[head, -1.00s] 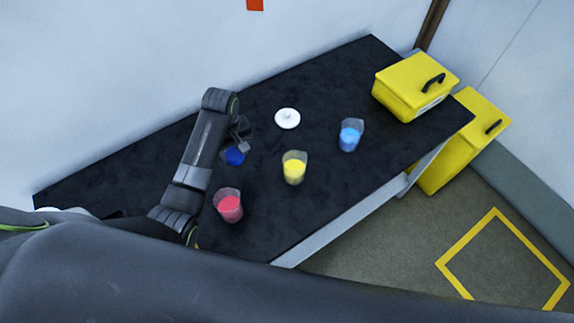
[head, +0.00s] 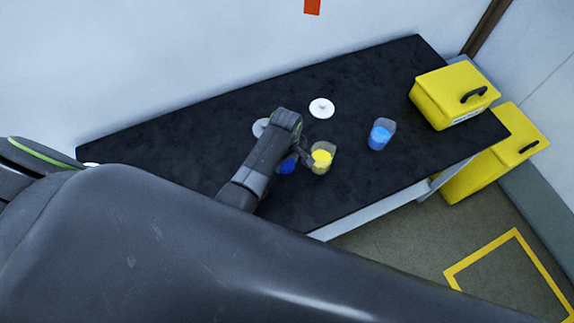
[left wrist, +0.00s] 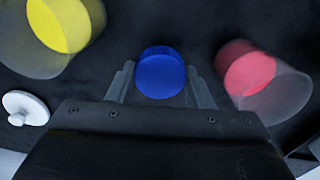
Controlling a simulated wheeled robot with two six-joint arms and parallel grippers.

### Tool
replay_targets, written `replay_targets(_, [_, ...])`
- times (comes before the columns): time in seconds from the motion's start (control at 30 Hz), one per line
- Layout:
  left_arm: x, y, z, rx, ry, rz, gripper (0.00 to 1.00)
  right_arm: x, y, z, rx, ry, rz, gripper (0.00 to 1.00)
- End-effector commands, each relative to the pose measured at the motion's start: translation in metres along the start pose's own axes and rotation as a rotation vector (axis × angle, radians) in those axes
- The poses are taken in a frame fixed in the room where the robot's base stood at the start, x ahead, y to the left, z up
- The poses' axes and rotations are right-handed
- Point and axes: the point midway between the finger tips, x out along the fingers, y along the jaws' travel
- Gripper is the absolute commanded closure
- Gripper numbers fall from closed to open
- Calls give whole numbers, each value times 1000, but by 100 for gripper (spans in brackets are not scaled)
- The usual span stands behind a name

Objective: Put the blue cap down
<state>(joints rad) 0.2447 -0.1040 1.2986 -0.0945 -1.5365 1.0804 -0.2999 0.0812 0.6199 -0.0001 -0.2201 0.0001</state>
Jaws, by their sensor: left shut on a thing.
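The blue cap (head: 287,166) is between the fingers of my left gripper (head: 297,156), over the black table. In the left wrist view, the blue cap (left wrist: 161,73) sits between both fingertips of the shut left gripper (left wrist: 160,84). My left arm hides part of the cap in the head view. How high the cap is above the table is hard to tell. The yellow-filled beaker (head: 321,160) stands just right of the gripper. The red-filled beaker (left wrist: 262,82) shows in the left wrist view, right of the cap; my arm hides it in the head view. My right gripper is not in view.
A white lid (head: 321,108) lies farther back on the black table (head: 215,125). Another pale lid (head: 261,127) is partly behind my arm. A blue-filled beaker (head: 380,135) stands to the right. A yellow box (head: 450,98) stands at the right end. The table's left part looks clear.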

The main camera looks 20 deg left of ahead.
Motion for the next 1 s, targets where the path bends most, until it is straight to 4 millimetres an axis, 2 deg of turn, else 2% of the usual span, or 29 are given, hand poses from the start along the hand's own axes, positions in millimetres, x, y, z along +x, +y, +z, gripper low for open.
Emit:
replay_targets(0.3, [35,0,0,1,0,-1,77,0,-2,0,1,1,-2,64])
replay_targets(0.93, [48,0,0,0,-1,0,77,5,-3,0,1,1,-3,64])
replay_targets(0.97, [48,0,0,0,-1,0,52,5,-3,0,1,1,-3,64])
replay_targets(1.0, [47,0,0,0,-1,0,47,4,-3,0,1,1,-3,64])
